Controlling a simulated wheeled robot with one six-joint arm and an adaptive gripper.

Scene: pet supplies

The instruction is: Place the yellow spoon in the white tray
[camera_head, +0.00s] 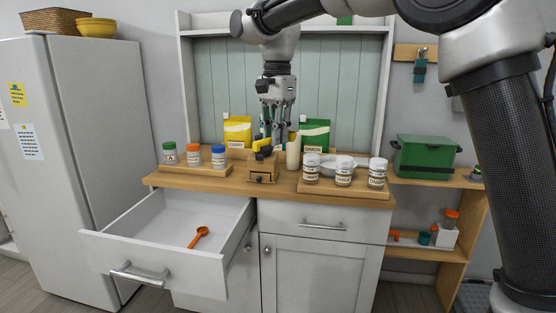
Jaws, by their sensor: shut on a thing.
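My gripper (275,138) points down over the middle of the wooden counter. It is shut on the yellow spoon (262,144), whose yellow part shows at the fingertips just above a small wooden box (263,168). Whether the spoon touches the box is too small to tell. A white shallow dish (346,161), which looks like the white tray, lies on the counter to the right, partly hidden behind white-lidded jars.
White-lidded jars (343,172) stand on a board right of the gripper. Several colored-lid jars (193,155) stand on the left. Bags (238,131) stand behind. An open white drawer (150,257) below holds an orange scoop (199,237). A green box (424,155) sits far right.

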